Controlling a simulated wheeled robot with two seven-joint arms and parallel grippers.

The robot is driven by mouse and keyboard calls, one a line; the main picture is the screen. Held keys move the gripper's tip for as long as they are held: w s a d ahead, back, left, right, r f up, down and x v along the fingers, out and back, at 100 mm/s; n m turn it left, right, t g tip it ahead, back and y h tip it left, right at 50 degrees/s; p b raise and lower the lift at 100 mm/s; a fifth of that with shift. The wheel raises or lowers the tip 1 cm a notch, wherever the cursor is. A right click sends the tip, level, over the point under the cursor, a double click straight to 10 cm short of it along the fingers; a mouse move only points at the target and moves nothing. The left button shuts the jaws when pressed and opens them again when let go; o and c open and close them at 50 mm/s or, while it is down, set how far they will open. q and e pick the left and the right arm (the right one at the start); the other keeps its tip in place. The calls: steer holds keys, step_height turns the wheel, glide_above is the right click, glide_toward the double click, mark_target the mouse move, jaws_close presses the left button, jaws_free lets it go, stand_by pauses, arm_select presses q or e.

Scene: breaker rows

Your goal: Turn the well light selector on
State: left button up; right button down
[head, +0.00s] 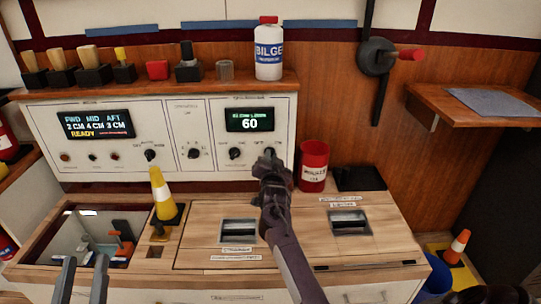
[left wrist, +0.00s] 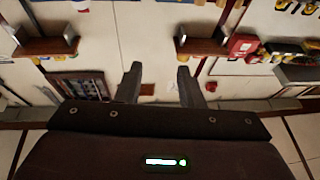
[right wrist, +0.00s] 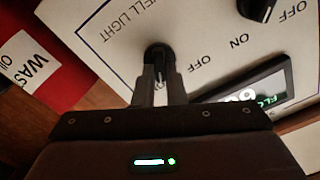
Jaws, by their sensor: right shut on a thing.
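The well light selector (right wrist: 158,52) is a black rotary knob on the white panel beside the "WELL LIGHT" lettering in the right wrist view. My right gripper (right wrist: 160,82) is shut on it, with one finger on each side. In the head view, my right gripper (head: 270,158) is at the right end of the panel and covers most of the knob. An "OFF" label shows close to the knob, and an "ON" label lies further right. I cannot tell which way the pointer faces. My left gripper (head: 82,278) is open and empty at the lower left; its fingers (left wrist: 158,85) stand apart.
Another black knob (head: 236,153) sits left of my right gripper, below a display reading 60 (head: 250,120). A red canister (head: 313,165) stands close on the right. A bilge bottle (head: 268,50) is on the shelf above.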

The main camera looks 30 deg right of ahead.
arm_select(q)
steer(key=shift+w+d+f+g+y, duration=0.15)
steer(key=shift+f+g, duration=0.3)
steer(key=shift+f, duration=0.4)
steer(key=shift+d+f+g+y, duration=0.1)
steer(key=shift+f+g, duration=0.3)
steer(key=shift+f, duration=0.45)
steer(key=shift+w+d+f+g+y, duration=0.15)
steer(key=shift+f+g, duration=0.3)
steer(key=shift+f, duration=0.4)
arm_select(e)
steer(key=shift+m, duration=1.2)
arm_select(q)
steer(key=shift+a, duration=0.1)
arm_select(e)
steer(key=c, duration=1.5)
jaws_free()
